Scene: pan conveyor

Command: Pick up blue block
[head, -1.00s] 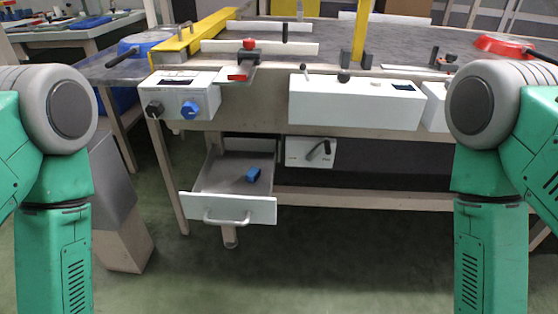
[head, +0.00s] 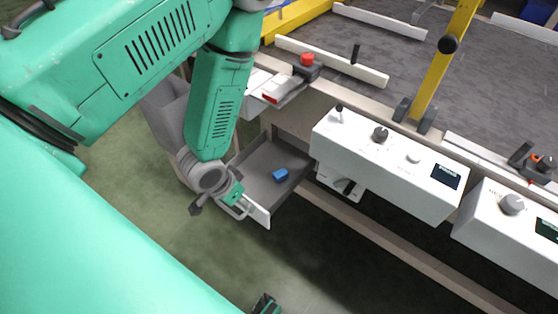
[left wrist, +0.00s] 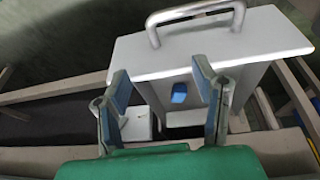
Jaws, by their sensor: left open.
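The blue block (head: 280,175) lies on the floor of the open grey drawer (head: 258,158) in the head view. It also shows in the left wrist view as a small blue shape (left wrist: 179,93) seen between my fingers. My left gripper (head: 220,204) is by the drawer's front and handle, to the left of the block and apart from it. In the left wrist view my left gripper (left wrist: 162,80) has its fingers spread with nothing held. A dark green tip at the bottom edge of the head view looks like my right gripper (head: 265,304); its fingers are mostly cut off.
The drawer's white front with its handle (left wrist: 195,18) is close to my left fingers. White control boxes (head: 385,160) line the table edge to the right of the drawer. A red-knobbed fixture (head: 306,62) stands above it. The floor left of the drawer is open.

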